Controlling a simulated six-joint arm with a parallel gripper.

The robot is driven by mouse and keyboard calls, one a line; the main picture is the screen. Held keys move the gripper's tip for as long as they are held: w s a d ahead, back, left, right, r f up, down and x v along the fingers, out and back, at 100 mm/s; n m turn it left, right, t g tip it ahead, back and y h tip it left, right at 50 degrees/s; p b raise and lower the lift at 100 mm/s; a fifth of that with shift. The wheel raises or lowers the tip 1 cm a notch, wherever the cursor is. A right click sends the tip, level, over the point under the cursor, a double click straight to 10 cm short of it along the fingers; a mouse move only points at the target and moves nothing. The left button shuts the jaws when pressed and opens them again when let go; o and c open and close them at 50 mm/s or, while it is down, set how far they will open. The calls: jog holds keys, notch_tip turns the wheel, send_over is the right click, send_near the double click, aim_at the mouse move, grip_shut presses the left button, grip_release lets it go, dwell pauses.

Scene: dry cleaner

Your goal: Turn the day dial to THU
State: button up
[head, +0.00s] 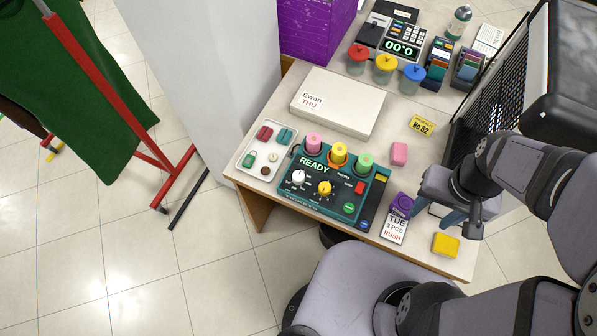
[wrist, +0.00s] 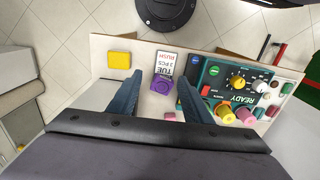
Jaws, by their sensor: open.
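A dark green control panel (head: 325,190) with a READY display lies on the table. It carries a white knob (head: 298,177) and a yellow knob (head: 324,188). Their small labels are too fine to read, so I cannot tell which is the day dial or where it points. In the wrist view the yellow knob (wrist: 239,83) and white knob (wrist: 260,86) are right of my fingers. My gripper (head: 432,212) is open and empty, right of the panel. In the wrist view my gripper (wrist: 157,88) has its fingers apart, with a purple object (wrist: 161,85) between them in the picture.
A card reading TUE, 3 PCS, RUSH (head: 394,229) lies beside the purple object. A yellow block (head: 446,245) is at the front right and a pink block (head: 399,153) behind. A white box marked Ewan THU (head: 340,105) stands behind the panel. A small tray (head: 248,172) is left.

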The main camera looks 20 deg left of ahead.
jog(key=s+a+f+n+g+b, duration=0.2)
jog(key=s+a+f+n, duration=0.3)
jog(key=a, duration=0.3)
jog(key=n+t+h+b, duration=0.1)
jog(key=n+b, duration=0.1)
jog(key=n, duration=0.9)
send_over(299, 175)
jog(key=s+d, duration=0.4)
notch_tip(299, 175, down, 6)
jog(key=shift+w+r, duration=0.15)
jog(key=w+a+r+n, duration=0.1)
jog(key=n, duration=0.1)
jog(key=w+a+r+n, duration=0.1)
jog(key=a+n, duration=0.1)
jog(key=n, duration=0.1)
jog(key=w+a+r+n+t, duration=0.1)
jog(key=w+n, duration=0.1)
jog(key=n, duration=0.1)
jog(key=shift+a+y, duration=0.35)
jog(key=shift+y, duration=0.05)
jog(key=n, duration=0.2)
jog(key=shift+a+r+n, duration=0.1)
jog(key=shift+r+n, duration=0.1)
jog(key=shift+n, duration=0.1)
jog(key=n, duration=0.3)
jog(key=shift+s+d, duration=0.1)
jog(key=shift+d, duration=0.1)
jog(key=n, duration=0.4)
